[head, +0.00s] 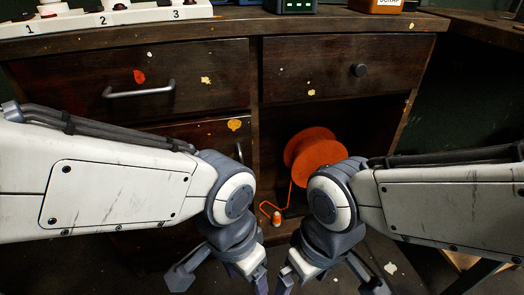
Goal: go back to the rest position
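My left gripper (222,282) is low in the head view, left of the middle, pointing down in front of the cabinet. Its fingers look spread apart, but their tips run off the bottom edge. My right gripper (328,284) is low beside it, just right of the middle, also with its fingers spread and partly cut off. I see nothing held between the fingers of either gripper. The two arms come in from the sides and their wrists are close together but apart. No leather balls show in this view.
A dark wooden cabinet (213,105) with drawers stands before me. On top are a numbered white board (130,20), a green-lit device (290,6) and an orange box (375,5).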

